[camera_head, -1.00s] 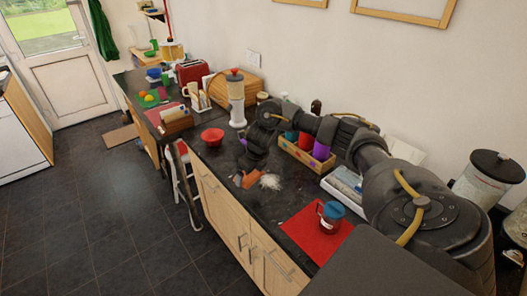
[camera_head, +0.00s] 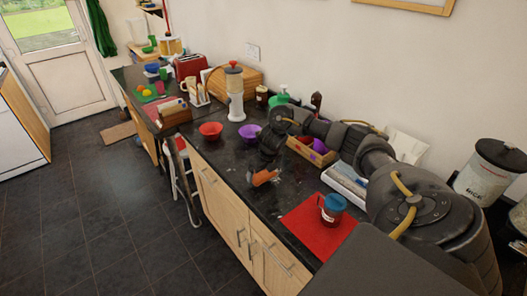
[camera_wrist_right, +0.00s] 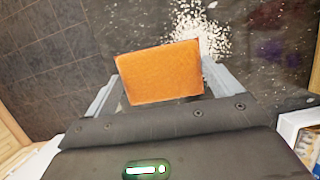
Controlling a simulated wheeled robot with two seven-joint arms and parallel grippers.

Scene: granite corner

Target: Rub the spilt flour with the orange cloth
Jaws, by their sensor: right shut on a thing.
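The orange cloth (camera_head: 263,178) is in my right gripper (camera_head: 269,165), low at the dark granite worktop. In the right wrist view the cloth (camera_wrist_right: 160,72) spans the space between the two fingers of the gripper (camera_wrist_right: 160,88), which is shut on it. The spilt flour (camera_wrist_right: 200,32) shows there as a white speckled patch just beyond the cloth's upper right edge. In the head view the cloth and gripper hide most of the flour. I cannot tell whether the cloth touches the worktop. My left gripper is not in view.
A red mat (camera_head: 305,232) with a blue-lidded jar (camera_head: 332,207) lies nearer along the worktop. A red bowl (camera_head: 211,130) and a purple bowl (camera_head: 250,132) stand farther off. A wooden box (camera_head: 307,150) stands by the wall.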

